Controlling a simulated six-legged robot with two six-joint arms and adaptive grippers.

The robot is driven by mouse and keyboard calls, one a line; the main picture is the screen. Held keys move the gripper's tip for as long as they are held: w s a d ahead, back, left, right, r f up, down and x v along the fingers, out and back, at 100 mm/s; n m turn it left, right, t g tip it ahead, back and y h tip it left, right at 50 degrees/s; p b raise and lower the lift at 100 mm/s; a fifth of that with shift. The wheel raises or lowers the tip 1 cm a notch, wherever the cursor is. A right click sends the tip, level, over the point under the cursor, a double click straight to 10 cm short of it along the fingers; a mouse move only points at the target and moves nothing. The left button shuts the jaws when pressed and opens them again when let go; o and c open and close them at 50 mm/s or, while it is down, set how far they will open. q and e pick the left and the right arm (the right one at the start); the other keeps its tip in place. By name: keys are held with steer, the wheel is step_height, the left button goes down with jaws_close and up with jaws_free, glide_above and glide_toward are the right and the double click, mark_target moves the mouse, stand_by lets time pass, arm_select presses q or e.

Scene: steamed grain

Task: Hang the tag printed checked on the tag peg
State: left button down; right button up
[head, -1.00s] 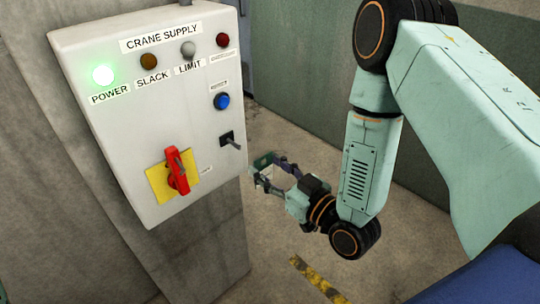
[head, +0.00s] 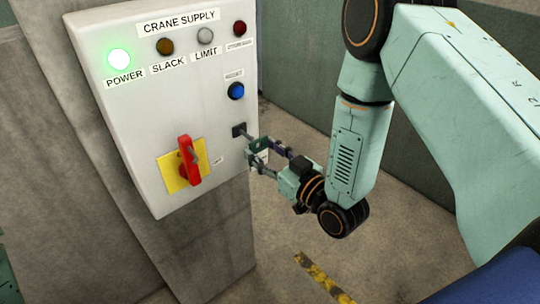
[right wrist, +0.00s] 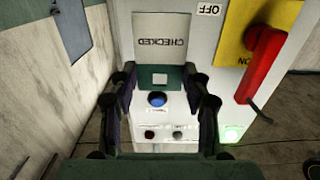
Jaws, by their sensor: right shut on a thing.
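My right gripper (head: 261,153) is shut on the tag printed checked (head: 263,144), beside the right edge of the panel. In the right wrist view the tag (right wrist: 162,28) shows a white face with CHECKED upside down. Its dark green lower part, with a small square opening, lies between the fingertips (right wrist: 160,82). The tag peg (head: 239,130) is a short grey rod on a dark square base, low on the panel's right side. The tag is very close to the rod's tip; I cannot tell whether they touch. The peg is not clear in the wrist view. My left gripper is not in view.
The white crane supply panel (head: 140,120) stands on a concrete pillar. A blue button (head: 236,91) sits just above the peg. A red rotary handle (head: 187,160) on a yellow plate juts out left of it. The floor right of the panel is open.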

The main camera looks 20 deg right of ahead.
mark_target(260, 149)
steer(key=shift+w+f, duration=0.15)
steer(key=shift+w, duration=0.35)
steer(key=shift+w+b, duration=0.3)
steer(key=shift+w+a, duration=0.55)
steer(key=shift+w, duration=0.25)
steer(key=shift+w+f, duration=0.1)
steer(key=shift+w, duration=0.35)
steer(key=shift+w+b, duration=0.15)
steer(key=shift+b, duration=0.25)
steer(key=shift+w+a, duration=0.1)
steer(key=shift+a, duration=0.05)
steer(key=shift+w+a, duration=0.1)
steer(key=shift+w, duration=0.15)
steer(key=shift+s, duration=0.2)
